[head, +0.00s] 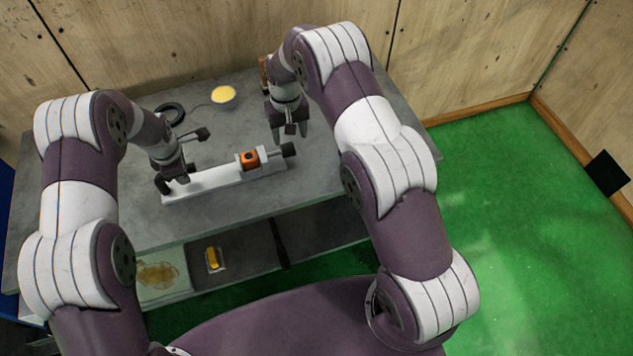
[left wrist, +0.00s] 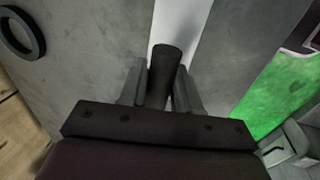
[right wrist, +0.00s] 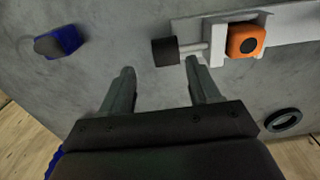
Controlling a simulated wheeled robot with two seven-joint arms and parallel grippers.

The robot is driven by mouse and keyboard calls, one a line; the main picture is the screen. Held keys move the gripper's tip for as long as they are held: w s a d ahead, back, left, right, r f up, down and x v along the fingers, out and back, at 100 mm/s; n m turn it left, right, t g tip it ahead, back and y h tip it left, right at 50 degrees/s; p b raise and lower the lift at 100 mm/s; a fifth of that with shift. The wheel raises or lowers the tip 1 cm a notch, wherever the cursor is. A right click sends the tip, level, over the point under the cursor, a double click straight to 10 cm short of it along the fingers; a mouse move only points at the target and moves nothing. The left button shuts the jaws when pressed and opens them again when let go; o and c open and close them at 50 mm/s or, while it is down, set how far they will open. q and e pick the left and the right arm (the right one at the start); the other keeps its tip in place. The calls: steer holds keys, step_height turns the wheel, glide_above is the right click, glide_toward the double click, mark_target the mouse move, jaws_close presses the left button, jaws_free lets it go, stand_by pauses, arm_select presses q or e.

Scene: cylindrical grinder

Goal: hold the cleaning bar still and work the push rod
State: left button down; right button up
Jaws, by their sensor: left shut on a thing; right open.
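The cleaning bar (head: 215,179) is a long pale bar lying on the grey table, with an orange block (head: 249,159) near its right end. The push rod, with a black knob (head: 288,149), sticks out past the block; its grey shaft (right wrist: 194,49) shows in the right wrist view. My left gripper (head: 171,184) is shut on a dark round handle (left wrist: 167,62) at the bar's left end. My right gripper (head: 289,134) is open and empty above the table, just behind the knob in the head view. In the right wrist view the knob (right wrist: 165,51) lies beyond its fingertips, apart from them.
Behind the bar are a black ring (head: 170,113) and a yellow-filled bowl (head: 223,95). A blue and grey object (right wrist: 60,42) lies on the table in the right wrist view. A yellow item (head: 212,257) is on the lower shelf. Wooden walls stand behind; green floor is clear at right.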

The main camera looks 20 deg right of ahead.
mark_target(290, 145)
step_height(290, 145, up, 8)
steer(key=f, duration=0.1)
steer(key=s+d+r, duration=0.1)
steer(key=s+r, duration=0.1)
steer(key=s, duration=1.1)
steer(key=s+d+r, duration=0.2)
steer(key=s, duration=1.1)
steer(key=shift+s+d+r, duration=0.15)
steer(key=shift+s+d, duration=0.1)
steer(key=shift+s, duration=0.1)
